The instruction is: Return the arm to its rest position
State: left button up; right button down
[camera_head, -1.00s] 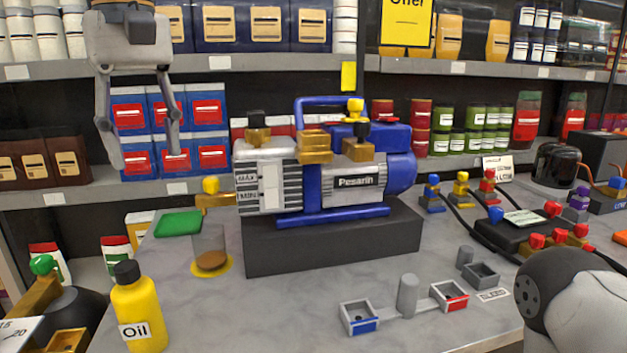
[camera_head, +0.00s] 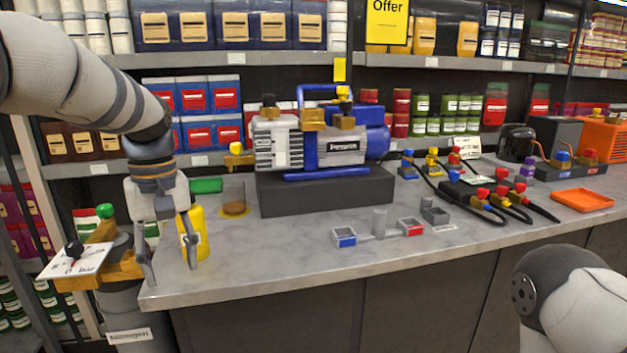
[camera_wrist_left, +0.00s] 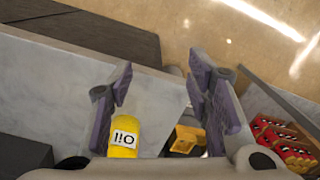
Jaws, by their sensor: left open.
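My left arm (camera_head: 95,75) comes in from the upper left, with its forearm bent down at the wrist. My left gripper (camera_head: 171,272) points down at the left front corner of the counter, its two fingers spread apart and nothing between them. The yellow oil bottle (camera_head: 201,238) stands on the counter behind the gripper, partly hidden by it. In the left wrist view the open fingers (camera_wrist_left: 160,105) frame empty space, with the yellow bottle (camera_wrist_left: 124,137) beyond them. Part of my right arm (camera_head: 570,300) shows at the lower right; its gripper is out of view.
The blue vacuum pump (camera_head: 345,148) stands on a dark block (camera_head: 325,192) mid-counter. Small trays (camera_head: 344,238) lie in front of it. A nitrogen cylinder (camera_head: 120,305) with a brass valve and gauge stands left of the gripper. The counter's front middle (camera_head: 270,255) is clear.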

pick_arm(q)
jog(key=s+f+m, duration=0.1)
jog(key=s+f, duration=0.4)
jog(key=f, duration=0.4)
jog(key=s+a+f+m, duration=0.1)
jog(key=s+f, duration=0.3)
jog(key=f, duration=0.4)
jog(key=s+f+m, duration=0.1)
jog(key=s+f, duration=0.4)
jog(key=f, duration=0.4)
jog(key=s+d+f+m, duration=0.1)
jog(key=s+f, duration=0.2)
jog(key=s, duration=1)
jog(key=s+f+m, duration=0.2)
jog(key=s+f, duration=0.1)
jog(key=s, duration=1)
jog(key=shift+d+f+g, duration=0.2)
jog(key=shift+d+g, duration=0.15)
jog(key=shift+g, duration=0.05)
